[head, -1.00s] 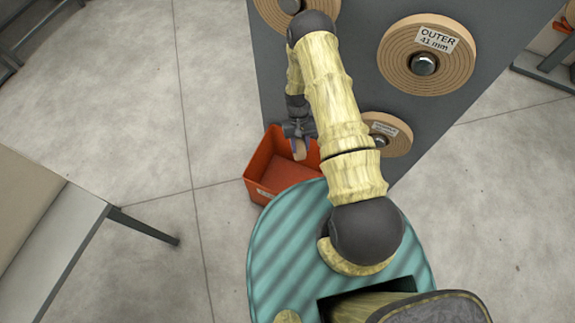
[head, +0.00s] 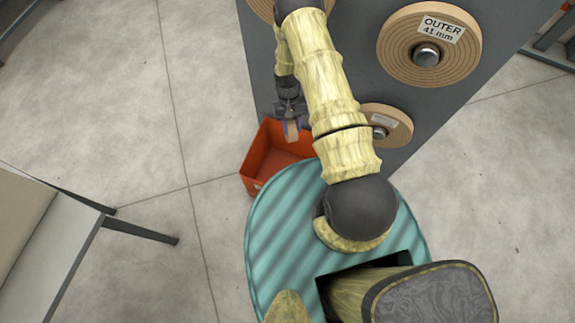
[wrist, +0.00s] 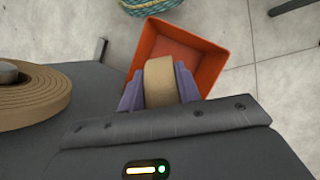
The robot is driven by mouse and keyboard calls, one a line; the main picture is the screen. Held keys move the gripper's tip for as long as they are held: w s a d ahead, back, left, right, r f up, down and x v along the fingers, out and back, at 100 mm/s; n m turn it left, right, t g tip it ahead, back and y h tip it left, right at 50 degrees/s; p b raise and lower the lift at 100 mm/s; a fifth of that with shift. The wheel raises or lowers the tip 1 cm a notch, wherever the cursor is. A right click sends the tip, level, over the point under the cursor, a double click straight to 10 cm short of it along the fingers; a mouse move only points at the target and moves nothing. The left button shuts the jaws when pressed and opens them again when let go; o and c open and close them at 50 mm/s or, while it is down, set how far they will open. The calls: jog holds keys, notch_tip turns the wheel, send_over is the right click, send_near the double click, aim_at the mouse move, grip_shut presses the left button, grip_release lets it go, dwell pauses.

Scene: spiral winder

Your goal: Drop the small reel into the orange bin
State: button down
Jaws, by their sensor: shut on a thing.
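The small reel (wrist: 161,82) is a tan roll held between the two purple fingers of my gripper (wrist: 158,88) in the wrist view. In the head view my gripper (head: 291,125) is shut on the reel (head: 291,131), which looks small there. The orange bin (head: 262,157) stands on the floor beside the grey panel. In the wrist view the bin (wrist: 207,60) lies below and beyond the reel, and the reel overlaps its near left part. I cannot tell the height of the reel above the bin. My arm hides part of the bin's right side.
The grey panel (head: 330,20) carries a large reel marked OUTER 41 mm (head: 400,60) and a smaller reel (head: 395,135). A large reel (wrist: 35,100) is close at the left in the wrist view. A table (head: 60,220) stands at the left. The floor between is clear.

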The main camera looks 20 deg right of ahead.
notch_tip(320, 180, down, 25)
jog(key=a+m+y+b, duration=0.2)
jog(key=m+b, duration=0.5)
jog(key=b, duration=2.7)
jog(key=shift+s+a+t+y+b, duration=0.3)
jog(key=shift+a+y, duration=0.1)
jog(key=shift+r, duration=0.15)
notch_tip(320, 180, down, 6)
jog(key=b, duration=0.5)
jog(key=c, duration=0.9)
grip_release()
